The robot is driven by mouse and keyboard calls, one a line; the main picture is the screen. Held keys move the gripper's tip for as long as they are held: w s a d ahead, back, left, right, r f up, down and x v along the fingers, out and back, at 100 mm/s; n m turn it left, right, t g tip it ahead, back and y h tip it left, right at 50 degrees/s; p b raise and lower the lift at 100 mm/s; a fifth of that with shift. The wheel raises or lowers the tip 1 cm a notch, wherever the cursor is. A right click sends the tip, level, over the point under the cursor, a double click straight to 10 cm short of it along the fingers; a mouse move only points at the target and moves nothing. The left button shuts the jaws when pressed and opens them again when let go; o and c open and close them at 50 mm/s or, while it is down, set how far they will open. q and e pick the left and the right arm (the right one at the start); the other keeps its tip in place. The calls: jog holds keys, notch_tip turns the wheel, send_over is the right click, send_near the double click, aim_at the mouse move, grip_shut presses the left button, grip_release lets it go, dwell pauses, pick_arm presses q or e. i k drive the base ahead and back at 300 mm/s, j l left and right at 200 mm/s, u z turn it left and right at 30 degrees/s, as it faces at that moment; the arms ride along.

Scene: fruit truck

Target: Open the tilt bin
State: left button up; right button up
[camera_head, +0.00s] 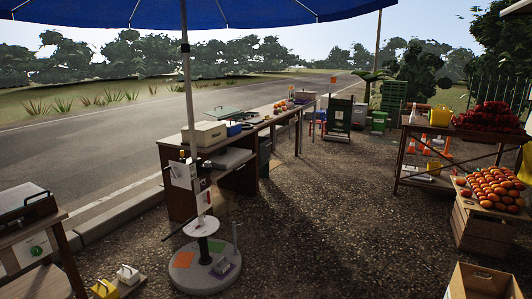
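I cannot pick out the tilt bin with certainty in the head view. A beige box (204,134) sits on the near end of the long wooden counter (182,206). A dark green panel or container (339,116) with a pale label stands farther back; it is too small to tell whether it opens. A grey box (22,200) lies on a wooden table at the left edge. Neither of my grippers is in view.
An umbrella pole (187,80) rises from a round grey base (205,268) in front of the counter. Orange fruit (492,187) fills a wooden crate (480,226) at right. A shelf table (403,156) stands behind it. Open gravel (325,220) lies between.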

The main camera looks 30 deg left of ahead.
aim_at(264, 143)
jog(key=i+j+u, duration=0.15)
jog(key=i, duration=0.15)
jog(key=i+j+u, duration=0.2)
jog(key=i, duration=0.15)
jog(key=i+j, duration=0.1)
jog(key=i, duration=0.8)
jog(key=i+z, duration=0.1)
jog(key=i, duration=0.85)
jog(key=i+u, duration=0.1)
jog(key=i, duration=0.55)
jog(key=i+u, duration=0.15)
jog(key=i, duration=0.5)
jog(key=i+l+u, duration=0.1)
jog(key=i, duration=0.5)
jog(key=i+j+u, duration=0.15)
jog(key=i+u, duration=0.25)
jog(key=i, duration=0.45)
jog(key=i+l+u, duration=0.1)
jog(key=i+u, duration=0.35)
jog(key=i, duration=0.35)
